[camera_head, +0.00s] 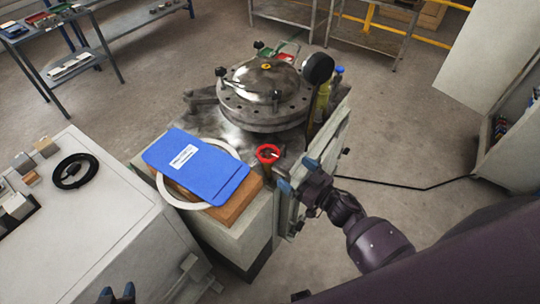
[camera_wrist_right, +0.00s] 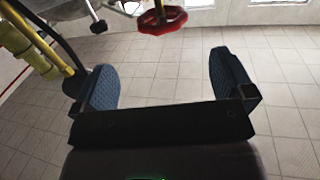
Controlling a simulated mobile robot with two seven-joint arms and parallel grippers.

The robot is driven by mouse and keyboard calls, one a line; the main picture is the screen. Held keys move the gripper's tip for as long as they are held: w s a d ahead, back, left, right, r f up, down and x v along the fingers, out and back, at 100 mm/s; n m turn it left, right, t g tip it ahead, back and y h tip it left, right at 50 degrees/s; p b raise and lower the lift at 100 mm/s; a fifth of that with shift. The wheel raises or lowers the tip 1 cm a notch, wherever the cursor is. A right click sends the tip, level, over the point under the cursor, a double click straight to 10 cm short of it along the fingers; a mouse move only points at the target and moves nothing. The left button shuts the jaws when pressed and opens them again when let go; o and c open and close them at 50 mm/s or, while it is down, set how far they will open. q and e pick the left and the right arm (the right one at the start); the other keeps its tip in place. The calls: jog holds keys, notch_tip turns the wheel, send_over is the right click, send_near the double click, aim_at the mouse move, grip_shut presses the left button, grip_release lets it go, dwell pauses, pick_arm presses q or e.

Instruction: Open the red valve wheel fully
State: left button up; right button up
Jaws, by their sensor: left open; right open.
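The red valve wheel (camera_head: 267,146) stands on the machine, just right of a blue folder. My right gripper (camera_head: 297,175) is open and empty, a little right of and nearer than the wheel in the head view. In the right wrist view the red wheel (camera_wrist_right: 160,27) is beyond the spread fingers (camera_wrist_right: 160,64), at the top edge, with nothing between them.
The metal machine with a round lid (camera_head: 265,82) stands behind the wheel. The blue folder (camera_head: 195,165) lies over a white ring (camera_head: 166,192). A white cabinet (camera_head: 100,215) with a black ring (camera_head: 73,170) is at left. Yellow pipes (camera_wrist_right: 40,50) are left in the wrist view.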

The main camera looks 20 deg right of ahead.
aim_at(260, 146)
jog(key=x, duration=1)
jog(key=shift+w+a+b, duration=0.2)
jog(key=shift+w+b, duration=0.05)
jog(key=shift+b, duration=0.05)
jog(key=c, duration=0.9)
